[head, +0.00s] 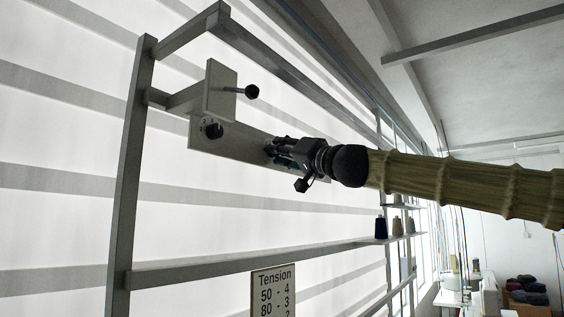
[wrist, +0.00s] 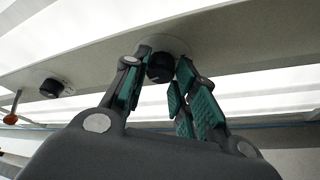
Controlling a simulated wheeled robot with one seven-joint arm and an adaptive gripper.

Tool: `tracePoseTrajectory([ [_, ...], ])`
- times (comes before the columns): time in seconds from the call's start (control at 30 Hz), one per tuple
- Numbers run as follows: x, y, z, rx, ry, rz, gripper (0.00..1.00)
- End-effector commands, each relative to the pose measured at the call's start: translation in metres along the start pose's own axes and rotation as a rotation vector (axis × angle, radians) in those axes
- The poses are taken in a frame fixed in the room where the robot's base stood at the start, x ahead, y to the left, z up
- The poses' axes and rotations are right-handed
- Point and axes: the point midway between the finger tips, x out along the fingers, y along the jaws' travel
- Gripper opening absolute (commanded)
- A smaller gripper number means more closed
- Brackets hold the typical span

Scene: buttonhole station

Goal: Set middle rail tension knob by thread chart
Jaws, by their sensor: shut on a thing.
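A pale rail plate (head: 238,146) is fixed to a grey frame and carries black tension knobs. My gripper (head: 272,152) reaches it from the right. In the wrist view its green-padded fingers (wrist: 161,66) are shut around a black knob (wrist: 159,70) on a round pale base. My fingers hide this knob in the head view. A second black knob (head: 212,130) is free to its left; a free knob (wrist: 52,88) also shows left in the wrist view. The tension chart (head: 272,292) reads "50 - 4" and "80 - 3"; its lower part is cut off.
A small plate with a black ball-ended lever (head: 252,92) sticks out above the free knob. A dark thread spool (head: 381,228) and paler ones stand on a shelf at right.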

Motion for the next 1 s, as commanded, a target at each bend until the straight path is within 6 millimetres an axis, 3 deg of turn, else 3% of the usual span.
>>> tracePoseTrajectory([
  [0.03,-0.0023,0.0052,0.0064,-0.034,0.000,-0.012,0.04],
  [0.5,-0.0014,0.0073,0.0045,-0.344,-0.006,-0.135,0.04],
  [1.0,0.0004,0.0061,0.0003,-0.534,-0.011,-0.209,0.03],
])
